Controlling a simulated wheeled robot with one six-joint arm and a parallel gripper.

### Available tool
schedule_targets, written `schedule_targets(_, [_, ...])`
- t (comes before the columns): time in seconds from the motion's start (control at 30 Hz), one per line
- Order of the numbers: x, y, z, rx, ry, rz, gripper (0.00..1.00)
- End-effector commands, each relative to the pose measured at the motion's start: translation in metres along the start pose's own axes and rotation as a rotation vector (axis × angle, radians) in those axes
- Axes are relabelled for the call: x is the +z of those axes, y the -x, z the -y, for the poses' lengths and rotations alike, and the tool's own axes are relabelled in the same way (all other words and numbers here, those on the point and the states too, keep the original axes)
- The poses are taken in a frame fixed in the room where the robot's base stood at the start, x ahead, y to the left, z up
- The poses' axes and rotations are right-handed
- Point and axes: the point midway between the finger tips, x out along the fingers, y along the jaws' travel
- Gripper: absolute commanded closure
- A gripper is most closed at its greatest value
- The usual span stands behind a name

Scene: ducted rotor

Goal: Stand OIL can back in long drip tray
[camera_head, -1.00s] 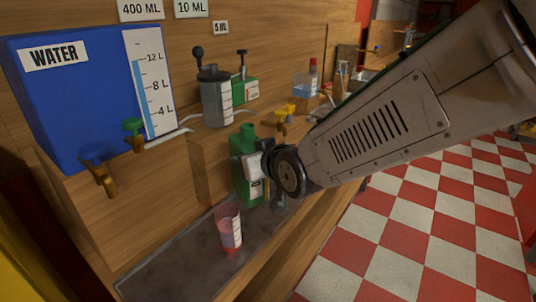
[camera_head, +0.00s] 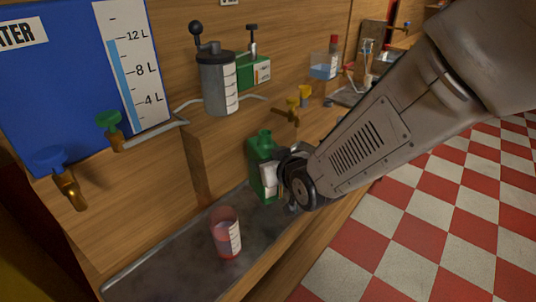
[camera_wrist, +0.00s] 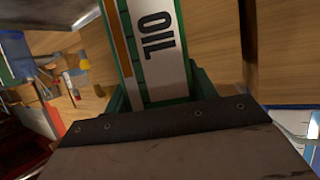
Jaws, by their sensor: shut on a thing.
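The green OIL can (camera_head: 263,152) stands roughly upright over the far part of the long drip tray (camera_head: 165,266) in the head view. Whether its base touches the tray is hard to tell. My gripper (camera_head: 281,176) is shut on the can from its right side; the arm hides part of the can. In the wrist view the can's white OIL label (camera_wrist: 158,50) fills the upper middle, close in front of my gripper (camera_wrist: 165,122).
A red measuring cup (camera_head: 226,236) stands in the tray, nearer than the can. A blue water tank (camera_head: 60,80) with taps and a grey pump canister (camera_head: 218,85) stand on the ledge behind. The checkered floor at right is clear.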

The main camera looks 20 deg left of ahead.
Motion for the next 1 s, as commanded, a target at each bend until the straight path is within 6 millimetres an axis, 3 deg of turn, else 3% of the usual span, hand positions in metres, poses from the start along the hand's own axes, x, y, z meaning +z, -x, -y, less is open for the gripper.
schedule_targets(0.5, [0.043,-0.019,0.001,-0.001,0.0,-0.001,0.9])
schedule_targets(1.0, [0.046,-0.021,0.002,-0.002,0.001,-0.003,0.9])
